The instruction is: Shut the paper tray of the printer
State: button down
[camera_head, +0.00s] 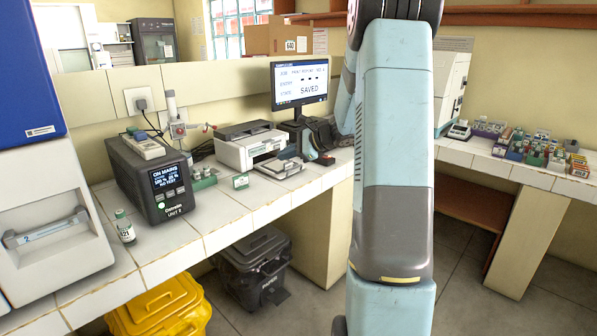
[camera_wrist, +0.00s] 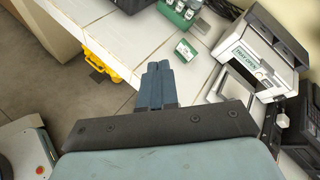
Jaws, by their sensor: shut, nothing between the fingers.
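The white and dark grey printer (camera_head: 250,146) stands on the tiled counter in the head view. It also shows at the upper right of the wrist view (camera_wrist: 268,48), with a small display that appears to read "TRAY OPEN". Its paper tray (camera_head: 280,169) sticks out of the front toward the counter edge. In the wrist view the tray (camera_wrist: 226,82) lies to the right of my gripper. My gripper (camera_wrist: 157,66) is shut and empty, apart from the tray, over the counter edge.
A small green box (camera_wrist: 185,50) sits on the counter near the tray. A monitor (camera_head: 300,82) stands right of the printer and a dark power unit (camera_head: 150,180) left of it. Bins, one yellow (camera_head: 160,308) and one black (camera_head: 254,268), stand below.

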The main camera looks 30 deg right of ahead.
jog(key=w+d+f+m+t+h, duration=0.2)
jog(key=w+d+f+m+t, duration=0.15)
jog(key=d+f+m, duration=0.5)
jog(key=w+d+f+m+t+h, duration=0.25)
jog(key=w+d+f, duration=0.3)
jog(key=d, duration=0.65)
jog(key=shift+m+y, duration=0.3)
jog(key=shift+y, duration=0.15)
jog(key=x, duration=1.3)
jog(key=shift+s+f, duration=0.1)
jog(key=shift+f, duration=0.2)
